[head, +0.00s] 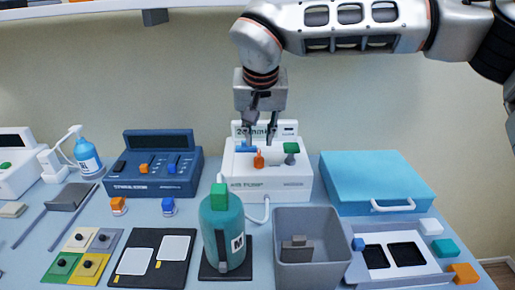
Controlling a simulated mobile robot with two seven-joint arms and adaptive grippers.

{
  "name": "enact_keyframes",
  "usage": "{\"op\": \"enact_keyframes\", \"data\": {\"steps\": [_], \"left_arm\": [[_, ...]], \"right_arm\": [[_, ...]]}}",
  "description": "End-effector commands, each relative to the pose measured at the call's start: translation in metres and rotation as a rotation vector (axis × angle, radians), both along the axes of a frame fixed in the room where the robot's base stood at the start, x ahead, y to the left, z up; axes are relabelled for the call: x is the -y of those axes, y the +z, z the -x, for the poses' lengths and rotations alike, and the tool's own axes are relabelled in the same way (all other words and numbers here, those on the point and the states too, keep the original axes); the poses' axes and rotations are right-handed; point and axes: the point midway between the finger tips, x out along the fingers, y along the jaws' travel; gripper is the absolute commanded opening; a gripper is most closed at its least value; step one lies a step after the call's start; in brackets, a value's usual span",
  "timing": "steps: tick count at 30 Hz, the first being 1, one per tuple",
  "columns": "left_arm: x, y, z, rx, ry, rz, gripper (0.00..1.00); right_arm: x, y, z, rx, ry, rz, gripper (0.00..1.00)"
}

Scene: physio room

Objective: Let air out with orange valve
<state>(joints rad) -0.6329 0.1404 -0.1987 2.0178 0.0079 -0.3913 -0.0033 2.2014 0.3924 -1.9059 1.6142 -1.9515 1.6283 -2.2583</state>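The white air pump (238,184) stands at the back middle of the table, with a hose at its front. The small orange valve (259,160) sits on its top between a blue part (245,148) on the left and a green knob (290,148) on the right. My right gripper (260,142) points down just above the orange valve, its two fingers apart and nothing between them. I cannot tell whether a finger touches the blue part. The fingers partly cover the pump's display panel. My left gripper is not in view.
A teal bottle (225,240) with a green top stands in front of the pump. A grey bin (312,252) is right of it, and a blue case (375,180) lies at the right. A dark blue console (152,171) stands left of the pump.

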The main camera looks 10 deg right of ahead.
Motion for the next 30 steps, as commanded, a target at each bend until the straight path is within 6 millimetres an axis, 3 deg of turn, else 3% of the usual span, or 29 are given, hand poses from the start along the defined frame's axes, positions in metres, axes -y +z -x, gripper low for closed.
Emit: {"op": "enact_keyframes", "data": {"steps": [6,12,22,25,30], "left_arm": [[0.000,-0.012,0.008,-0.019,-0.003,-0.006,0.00],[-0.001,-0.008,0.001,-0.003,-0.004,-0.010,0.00],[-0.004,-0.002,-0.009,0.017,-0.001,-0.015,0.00],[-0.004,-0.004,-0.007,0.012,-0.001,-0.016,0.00],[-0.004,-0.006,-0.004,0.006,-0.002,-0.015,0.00]], "right_arm": [[0.003,-0.034,-0.012,-0.006,-0.001,0.001,0.24],[0.005,-0.058,-0.022,-0.005,0.000,0.000,0.24],[0.005,-0.062,-0.025,-0.002,0.000,0.000,0.24],[0.005,-0.062,-0.025,-0.002,0.000,0.000,0.00],[0.005,-0.062,-0.024,-0.002,-0.001,0.000,0.00]]}}
